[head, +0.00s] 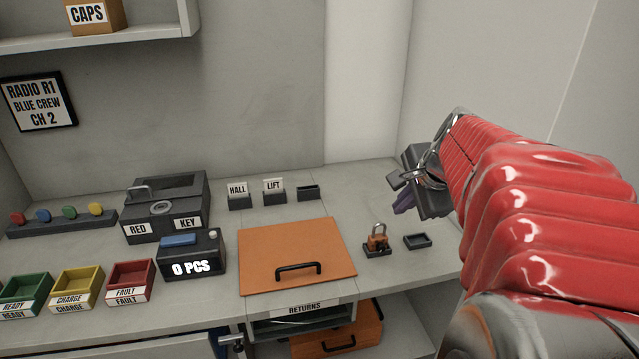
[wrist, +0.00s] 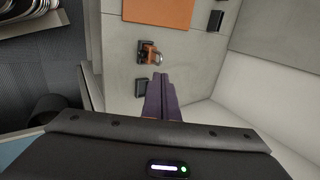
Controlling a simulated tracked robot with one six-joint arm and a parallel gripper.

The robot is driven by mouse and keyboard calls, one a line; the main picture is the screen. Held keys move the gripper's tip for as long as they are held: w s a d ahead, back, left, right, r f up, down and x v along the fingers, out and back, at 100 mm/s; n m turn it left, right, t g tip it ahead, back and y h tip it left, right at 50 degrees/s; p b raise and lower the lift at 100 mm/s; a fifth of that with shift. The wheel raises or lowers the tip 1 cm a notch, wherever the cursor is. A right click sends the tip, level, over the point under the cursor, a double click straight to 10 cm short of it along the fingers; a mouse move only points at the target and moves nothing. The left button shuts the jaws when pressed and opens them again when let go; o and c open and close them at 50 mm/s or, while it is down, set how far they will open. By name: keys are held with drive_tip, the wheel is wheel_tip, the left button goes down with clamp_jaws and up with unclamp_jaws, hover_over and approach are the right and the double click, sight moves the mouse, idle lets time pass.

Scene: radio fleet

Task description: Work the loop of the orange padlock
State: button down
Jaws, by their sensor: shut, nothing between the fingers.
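The orange padlock (head: 378,241) stands on a small dark base on the bench, right of the orange panel, with its silver loop upright on top. It also shows in the wrist view (wrist: 148,52), above my fingertips in the picture. My gripper (head: 404,202), with purple fingers, is above the bench, up and to the right of the padlock in the head view. In the wrist view the fingers (wrist: 158,84) are together and empty, apart from the padlock. Whether the loop is latched is too small to tell.
A small dark tray (head: 417,241) sits right of the padlock. The orange panel (head: 297,256) with a black handle lies to its left. HALL and LIFT card holders (head: 255,193) stand behind. The right wall (head: 500,75) is close to my arm.

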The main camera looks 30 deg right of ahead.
drive_tip(key=shift+v, duration=1.15)
drive_tip(key=s+a+f+n, duration=0.2)
drive_tip(key=a+n, duration=0.5)
drive_tip(key=a, duration=0.2)
drive_tip(key=s+a+f+n+y, duration=0.1)
drive_tip(key=s+a+f+n, duration=0.2)
drive_tip(key=a+n, duration=0.4)
drive_tip(key=s+a+f+n+g+y, duration=0.1)
drive_tip(key=s+a+f+n, duration=0.1)
drive_tip(key=a+n, duration=0.5)
drive_tip(key=shift+s+a+f, duration=0.2)
drive_tip(key=shift+s+a, duration=0.35)
drive_tip(key=shift+a, duration=2.4)
